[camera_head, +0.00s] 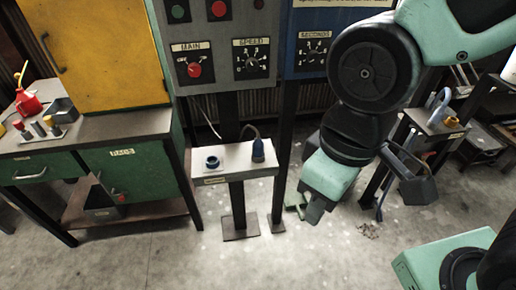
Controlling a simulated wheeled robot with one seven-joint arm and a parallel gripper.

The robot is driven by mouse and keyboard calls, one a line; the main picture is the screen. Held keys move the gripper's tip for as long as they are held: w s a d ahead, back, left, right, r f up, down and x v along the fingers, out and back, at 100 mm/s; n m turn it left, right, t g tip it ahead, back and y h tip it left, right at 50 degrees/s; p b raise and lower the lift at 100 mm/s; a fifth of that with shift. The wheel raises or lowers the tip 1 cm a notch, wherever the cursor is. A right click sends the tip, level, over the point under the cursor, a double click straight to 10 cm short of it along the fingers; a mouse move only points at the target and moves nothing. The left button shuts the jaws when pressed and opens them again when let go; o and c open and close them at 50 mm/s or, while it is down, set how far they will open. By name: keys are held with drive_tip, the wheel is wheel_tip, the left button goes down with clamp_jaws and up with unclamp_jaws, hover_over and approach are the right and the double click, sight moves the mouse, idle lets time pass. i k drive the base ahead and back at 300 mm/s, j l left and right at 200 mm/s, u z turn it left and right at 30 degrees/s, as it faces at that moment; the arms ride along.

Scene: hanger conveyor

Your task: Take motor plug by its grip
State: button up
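A dark blue plug (258,149) with a grip and a curved cable stands upright on the right side of a small pedestal shelf (232,164). A blue round socket (212,162) sits on the left side of that shelf. A second shelf at the right also bears a grey-blue curved cable fitting (440,106); I cannot tell which one is the motor plug. My gripper (313,210) hangs pointing down, to the right of and in front of the pedestal shelf, apart from both plugs.
A control panel (222,50) with knobs and a blue panel (312,60) stand behind the shelf. A green workbench (135,165) with a yellow cabinet (95,50) and a red can (28,104) is at left. The floor in front of the shelf is clear.

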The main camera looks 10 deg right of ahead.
sight(258, 144)
drive_tip(key=i+j+z, duration=0.25)
drive_tip(key=j, duration=0.8)
drive_tip(key=i+j+z, duration=0.25)
drive_tip(key=j, duration=0.85)
drive_tip(key=j+z, duration=0.25)
drive_tip(key=j, duration=0.85)
drive_tip(key=i, duration=0.45)
